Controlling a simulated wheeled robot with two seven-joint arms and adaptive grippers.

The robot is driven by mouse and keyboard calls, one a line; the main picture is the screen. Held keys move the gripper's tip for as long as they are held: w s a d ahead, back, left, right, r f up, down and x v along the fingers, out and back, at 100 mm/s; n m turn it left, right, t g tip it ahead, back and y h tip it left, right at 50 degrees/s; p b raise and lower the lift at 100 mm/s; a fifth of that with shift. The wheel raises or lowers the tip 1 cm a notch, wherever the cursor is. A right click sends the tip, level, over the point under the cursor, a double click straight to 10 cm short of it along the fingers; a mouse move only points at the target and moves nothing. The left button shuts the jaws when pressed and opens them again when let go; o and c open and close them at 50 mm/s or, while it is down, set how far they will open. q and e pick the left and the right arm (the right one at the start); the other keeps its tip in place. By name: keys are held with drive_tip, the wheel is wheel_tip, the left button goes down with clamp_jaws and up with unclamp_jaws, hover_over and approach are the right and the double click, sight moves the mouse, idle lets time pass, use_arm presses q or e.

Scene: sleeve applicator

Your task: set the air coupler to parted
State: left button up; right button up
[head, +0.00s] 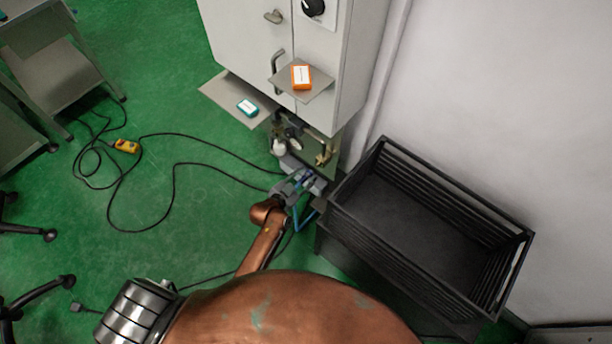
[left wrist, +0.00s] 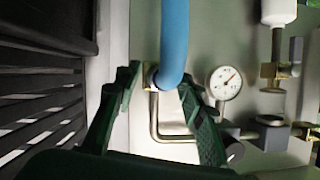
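A blue hose (left wrist: 174,40) comes down from the top of the left wrist view and curves to a brass fitting (left wrist: 151,76) above a bent metal pipe (left wrist: 155,120). The hose appears to meet the brass fitting; the joint is partly hidden. My left gripper (left wrist: 160,82) has its two green fingers apart, one on each side of the hose end and fitting. Whether a finger touches the hose I cannot tell. In the head view my left gripper (head: 306,181) is below the cabinet, with some of the blue hose (head: 301,217) beside it. My right gripper is not in view.
A round gauge (left wrist: 225,82) and brass valves (left wrist: 272,72) sit right of the hose. A black slatted crate (head: 428,215) stands close to the right. The grey cabinet (head: 245,45) is behind. A black cable (head: 175,180) and a yellow box (head: 127,146) lie on the green floor.

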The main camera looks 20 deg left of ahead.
use_arm(q)
drive_tip(key=shift+d, duration=0.1)
drive_tip(key=v, duration=1.2)
idle(0.4)
